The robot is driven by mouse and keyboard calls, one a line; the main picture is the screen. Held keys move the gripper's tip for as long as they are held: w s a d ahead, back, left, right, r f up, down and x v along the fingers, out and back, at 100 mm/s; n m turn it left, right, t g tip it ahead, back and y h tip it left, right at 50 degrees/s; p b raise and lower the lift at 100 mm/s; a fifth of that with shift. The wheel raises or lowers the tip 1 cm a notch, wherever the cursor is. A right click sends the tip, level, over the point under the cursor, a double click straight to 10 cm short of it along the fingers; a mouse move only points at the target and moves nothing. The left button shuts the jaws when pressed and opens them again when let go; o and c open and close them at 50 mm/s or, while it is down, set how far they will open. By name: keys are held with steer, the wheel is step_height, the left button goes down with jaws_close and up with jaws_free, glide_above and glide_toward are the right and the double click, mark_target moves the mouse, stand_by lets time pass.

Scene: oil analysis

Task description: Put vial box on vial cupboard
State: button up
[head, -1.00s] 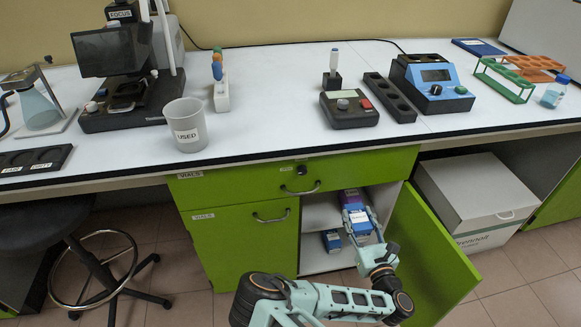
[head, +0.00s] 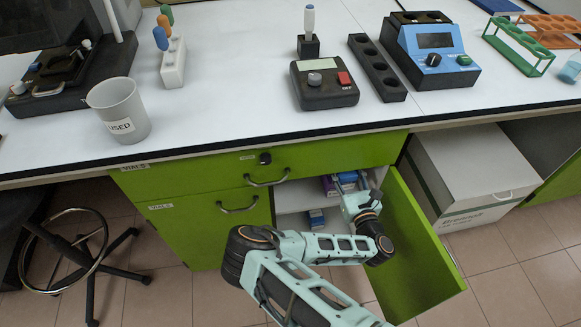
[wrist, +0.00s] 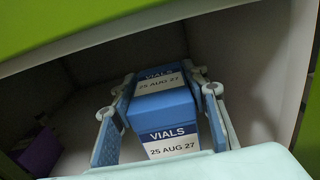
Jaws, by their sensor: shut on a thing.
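A blue vial box (wrist: 165,107) with white labels reading VIALS 25 AUG 27 sits between the two fingers of my gripper (wrist: 160,120) in the wrist view. My gripper is shut on it, one finger along each side. In the head view my gripper (head: 353,194) reaches into the open green vial cupboard (head: 205,228), at the upper shelf level. The held box is mostly hidden there by my gripper. Whether its underside touches the shelf (head: 296,196) cannot be told.
A purple box (wrist: 37,153) stands on the shelf to the left of the held box. Another blue box (head: 316,218) is on the lower shelf. The open green door (head: 420,250) stands to the right of my arm. A large white box (head: 468,180) is beyond it.

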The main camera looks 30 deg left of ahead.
steer(key=shift+s+a+f+b, duration=0.65)
steer(key=shift+a+f+b, duration=0.4)
steer(key=shift+a+f, duration=0.8)
steer(key=shift+s+a+f+b, duration=0.65)
steer(key=shift+a+f+b, duration=0.35)
steer(key=shift+a+f, duration=0.85)
steer(key=shift+s+a+f+b, duration=0.65)
steer(key=shift+a+f+b, duration=0.4)
steer(key=shift+a+f, duration=0.8)
steer(key=shift+d+f, duration=0.25)
steer(key=shift+f, duration=0.15)
steer(key=o, duration=1.5)
steer(key=shift+r, duration=0.15)
steer(key=shift+s+d, duration=0.1)
steer(key=shift+s, duration=0.05)
